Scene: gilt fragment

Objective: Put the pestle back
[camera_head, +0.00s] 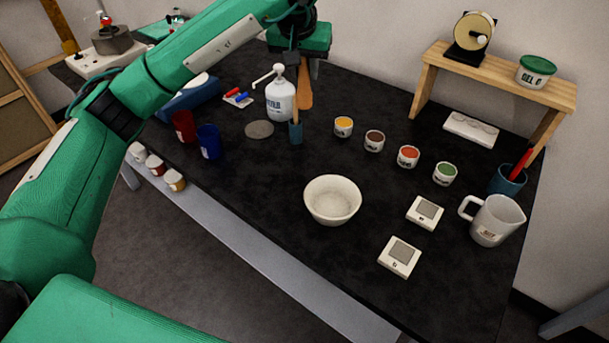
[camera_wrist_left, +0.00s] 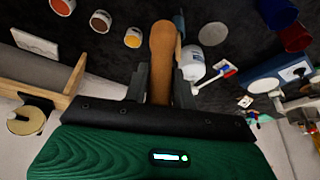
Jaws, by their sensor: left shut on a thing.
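The brown wooden pestle (camera_head: 305,88) hangs roughly upright below my left gripper (camera_head: 309,66), at the back of the black table beside the white pump bottle. My left gripper is shut on its upper part. In the left wrist view the pestle (camera_wrist_left: 164,50) runs between the two dark fingers, its thick rounded end away from the palm. A cream bowl (camera_head: 332,216) stands near the middle front of the table, well apart from the pestle. My right gripper is not in view.
The pump bottle (camera_head: 281,103) and a small blue cup (camera_head: 296,132) stand close to the pestle. Several small paint pots, such as a yellow one (camera_head: 343,127), line the middle. A wooden shelf (camera_head: 497,77) and white jug (camera_head: 492,222) are at right. Dark table lies clear around the bowl.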

